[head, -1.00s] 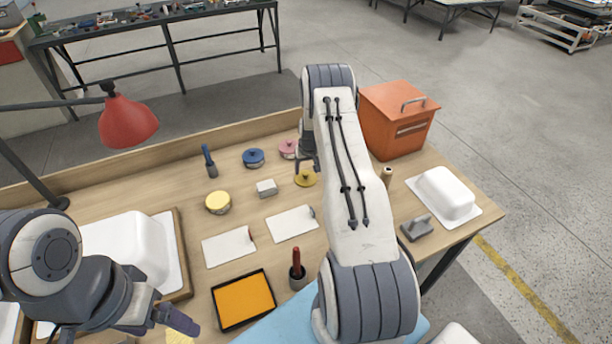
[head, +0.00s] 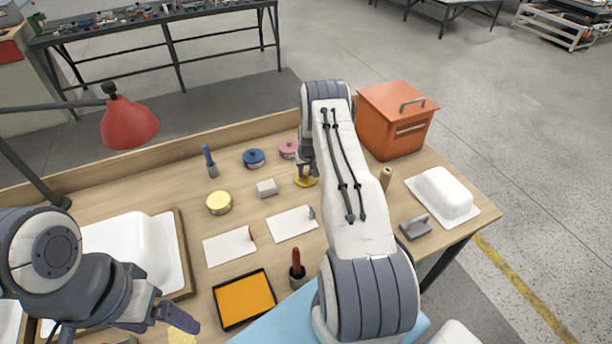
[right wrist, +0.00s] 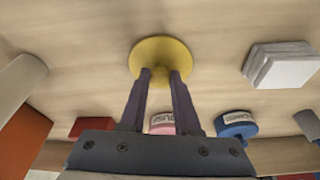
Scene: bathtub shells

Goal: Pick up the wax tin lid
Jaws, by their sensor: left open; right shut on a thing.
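The wax tin lid is a round yellow disc (head: 312,183) with a knob, lying on the wooden table, partly hidden by my right gripper. My right gripper (head: 304,174) is shut on the lid's knob. In the right wrist view the lid (right wrist: 160,48) spreads beyond the fingertips of the right gripper (right wrist: 160,76), which close around the knob. I see no clear gap under the lid. An open tin with yellow wax (head: 218,203) stands to its left.
A blue-lidded tin (head: 253,158) and a pink-lidded tin (head: 288,149) stand behind. A pale block (head: 267,188) lies left of the lid. An orange box (head: 396,118) stands to the right. White cards (head: 291,224) and an orange tray (head: 243,299) lie in front.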

